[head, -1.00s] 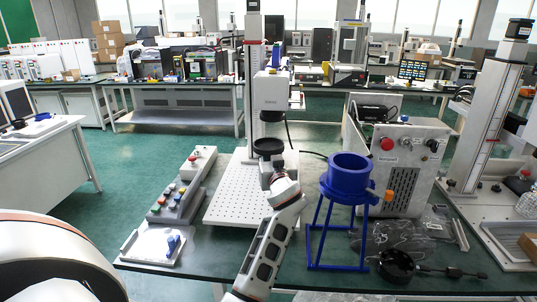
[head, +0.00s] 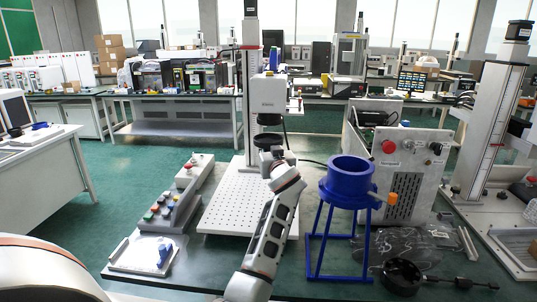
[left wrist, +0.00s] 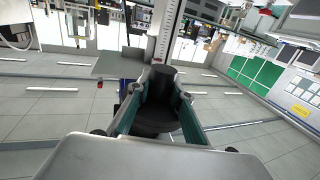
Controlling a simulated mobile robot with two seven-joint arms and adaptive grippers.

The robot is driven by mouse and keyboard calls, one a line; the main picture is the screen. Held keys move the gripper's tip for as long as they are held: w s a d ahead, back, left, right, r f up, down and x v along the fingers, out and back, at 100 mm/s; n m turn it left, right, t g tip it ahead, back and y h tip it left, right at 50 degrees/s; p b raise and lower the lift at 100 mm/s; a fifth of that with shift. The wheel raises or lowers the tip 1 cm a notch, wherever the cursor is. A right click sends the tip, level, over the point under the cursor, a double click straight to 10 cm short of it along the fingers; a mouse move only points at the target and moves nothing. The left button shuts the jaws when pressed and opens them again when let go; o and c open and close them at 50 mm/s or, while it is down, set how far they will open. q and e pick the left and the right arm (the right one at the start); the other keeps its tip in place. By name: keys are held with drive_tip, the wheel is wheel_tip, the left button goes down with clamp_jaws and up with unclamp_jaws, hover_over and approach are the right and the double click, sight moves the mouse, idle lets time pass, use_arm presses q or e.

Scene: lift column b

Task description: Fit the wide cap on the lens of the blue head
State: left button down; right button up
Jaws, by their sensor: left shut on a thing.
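A black round cap (head: 268,141) is held up by my left gripper (head: 275,156) in the middle of the head view. In the left wrist view my left gripper (left wrist: 159,95) has its two green-lined fingers closed on the black cap (left wrist: 157,120). A white camera head (head: 269,93) is mounted on the tall column (head: 251,60), with a little blue at its upper right. Its dark lens (head: 269,118) points down. The cap is just below the lens, with a small gap between them. My right gripper is not in view.
A blue ring stand (head: 350,185) stands right of my left arm. Behind it is a grey control box (head: 410,160). A button strip (head: 172,208) lies left of the perforated base plate (head: 225,205). A black round part with a rod (head: 402,275) lies at the front right.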

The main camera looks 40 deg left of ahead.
sight(269, 136)
use_arm(q)
drive_tip(key=w+a+r, duration=0.1)
drive_tip(key=w+a+r+b, duration=0.1)
drive_tip(key=w, duration=0.1)
drive_tip(key=shift+w+r, duration=0.15)
drive_tip(key=shift+r, duration=0.45)
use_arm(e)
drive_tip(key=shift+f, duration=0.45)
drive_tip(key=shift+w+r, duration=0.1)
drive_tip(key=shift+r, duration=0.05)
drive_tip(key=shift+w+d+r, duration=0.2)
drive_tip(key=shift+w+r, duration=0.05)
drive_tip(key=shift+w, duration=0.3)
